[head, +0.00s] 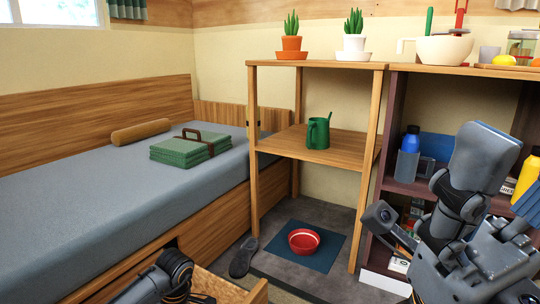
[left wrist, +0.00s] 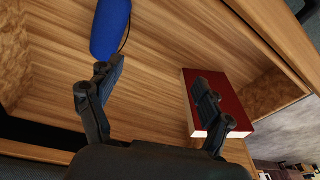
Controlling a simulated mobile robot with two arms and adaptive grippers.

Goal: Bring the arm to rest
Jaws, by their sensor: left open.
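My left gripper (left wrist: 158,78) is open in the left wrist view, its two dark fingers spread with nothing held between them. It faces the wooden inside of a drawer or box (left wrist: 165,60). A red book-like block (left wrist: 222,98) lies behind the right finger, and a blue rounded object (left wrist: 110,28) is beyond the left fingertip. In the head view my left arm (head: 168,278) comes in at the bottom, and its fingers are hidden there. My right arm (head: 465,195) is folded up at the right in front of the shelf; I cannot make out its finger opening.
The bed (head: 90,215) fills the left, with a green folded bundle (head: 185,151) on it. An open wooden drawer (head: 258,293) is at the bottom. A shelf (head: 330,143) holds a green watering can (head: 318,133). A red bowl (head: 303,241) and dark slipper (head: 243,257) are on the floor.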

